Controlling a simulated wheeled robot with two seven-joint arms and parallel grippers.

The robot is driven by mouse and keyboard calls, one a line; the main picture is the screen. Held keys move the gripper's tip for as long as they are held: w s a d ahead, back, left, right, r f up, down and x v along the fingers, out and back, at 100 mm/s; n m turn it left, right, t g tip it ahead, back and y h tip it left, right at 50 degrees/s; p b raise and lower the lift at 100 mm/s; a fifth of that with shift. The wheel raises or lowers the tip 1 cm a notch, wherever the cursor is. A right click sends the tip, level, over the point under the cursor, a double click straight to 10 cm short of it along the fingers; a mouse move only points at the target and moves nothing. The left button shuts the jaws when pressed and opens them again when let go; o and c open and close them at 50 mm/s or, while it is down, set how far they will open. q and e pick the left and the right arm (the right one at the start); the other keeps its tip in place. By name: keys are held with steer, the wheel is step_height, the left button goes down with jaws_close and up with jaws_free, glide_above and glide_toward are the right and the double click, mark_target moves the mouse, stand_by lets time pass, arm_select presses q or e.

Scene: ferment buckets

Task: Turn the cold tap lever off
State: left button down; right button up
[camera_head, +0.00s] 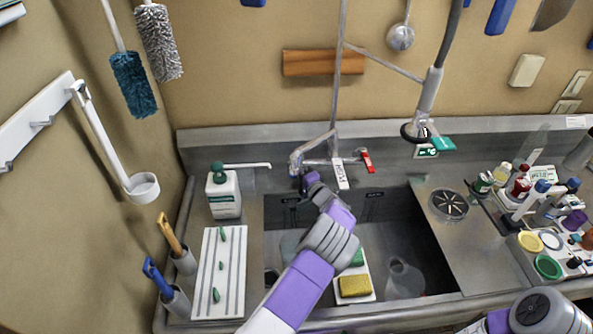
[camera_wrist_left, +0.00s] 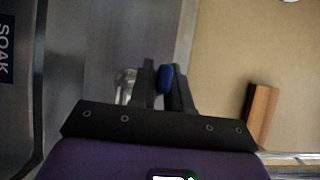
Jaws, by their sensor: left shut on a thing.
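My left arm reaches over the sink in the head view, and my left gripper (camera_head: 307,180) is at the left side of the tap (camera_head: 297,160). The cold tap lever is hidden there by the tap and my gripper. In the left wrist view a blue lever end (camera_wrist_left: 165,78) sits between the two dark fingers of my left gripper (camera_wrist_left: 164,84), which is shut on it. The red lever (camera_head: 367,161) is on the tap's right side, apart from my gripper. My right gripper is out of view; only part of that arm shows at the bottom right.
The steel sink (camera_head: 405,240) holds a yellow sponge (camera_head: 355,286) and a clear vessel (camera_head: 404,280). A white soap bottle (camera_head: 222,192) stands to the left. Several bottles and jars crowd the right counter. A spray head (camera_head: 420,125) hangs above the sink's back right.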

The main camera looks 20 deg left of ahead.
arm_select(q)
steer(key=c, duration=1.2)
jaws_free()
steer(key=shift+o, duration=0.2)
steer(key=shift+d, duration=0.1)
steer(key=v, duration=0.7)
steer(key=shift+d, duration=0.15)
steer(key=shift+s, duration=0.1)
